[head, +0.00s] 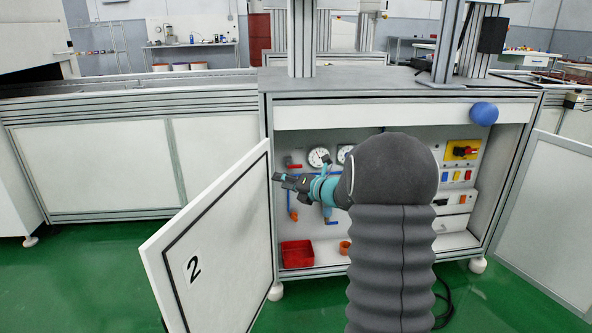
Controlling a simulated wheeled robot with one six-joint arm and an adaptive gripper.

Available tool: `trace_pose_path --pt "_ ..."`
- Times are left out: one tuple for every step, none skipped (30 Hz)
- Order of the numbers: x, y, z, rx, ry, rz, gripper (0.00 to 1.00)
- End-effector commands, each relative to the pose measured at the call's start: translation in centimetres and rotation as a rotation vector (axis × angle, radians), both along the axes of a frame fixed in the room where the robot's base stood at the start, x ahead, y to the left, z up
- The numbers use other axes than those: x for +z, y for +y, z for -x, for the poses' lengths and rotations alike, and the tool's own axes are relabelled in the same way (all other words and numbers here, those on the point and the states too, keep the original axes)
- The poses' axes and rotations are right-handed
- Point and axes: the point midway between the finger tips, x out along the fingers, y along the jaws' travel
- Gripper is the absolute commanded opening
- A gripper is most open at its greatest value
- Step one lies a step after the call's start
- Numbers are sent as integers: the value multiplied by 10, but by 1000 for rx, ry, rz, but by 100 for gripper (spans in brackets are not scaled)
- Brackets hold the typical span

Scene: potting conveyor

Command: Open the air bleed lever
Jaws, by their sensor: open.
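In the head view, my gripper (279,182) is open and points left, in front of the open cabinet near the free inner side of the left door. It looks empty. Behind it, inside the cabinet (400,112), are small pipe fittings with coloured levers. A red lever (294,166) lies just above my gripper. A blue upright part (289,200) with an orange end (294,215) hangs below it. A small blue handle (333,223) is lower right. I cannot tell which of these is the air bleed lever. My arm hides the middle of the cabinet.
The left door (220,235), marked 2, and the right door (552,205) stand open. A red bin (297,254) and an orange cup (345,248) sit on the cabinet floor. Gauges (318,157) and a yellow switch panel (462,150) are at the back.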

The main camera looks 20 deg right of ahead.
Motion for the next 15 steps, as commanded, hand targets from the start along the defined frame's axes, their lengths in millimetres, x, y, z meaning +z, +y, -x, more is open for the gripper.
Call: trace_pose_path --pt "-16 -28 -14 -83 22 -130 41" --pt "-22 -43 -21 -128 29 -208 41" --pt "-28 -62 -28 -185 36 -304 41" --pt "-33 -75 -33 -221 40 -370 41" --pt "-38 -87 -37 -254 42 -430 41" --pt "-43 -102 -41 -292 41 -500 41" --pt "-48 -111 -43 -317 41 -547 41" --pt "-51 -119 -45 -338 40 -588 41" --pt "-54 -128 -47 -359 38 -633 41" --pt "-56 -133 -48 -371 36 -657 41" --pt "-57 -137 -49 -382 35 -679 41" --pt "-59 -141 -50 -391 35 -698 41" --pt "-60 -142 -51 -396 34 -708 41" --pt "-60 -143 -53 -399 33 -716 41" --pt "-60 -144 -56 -400 31 -719 41"
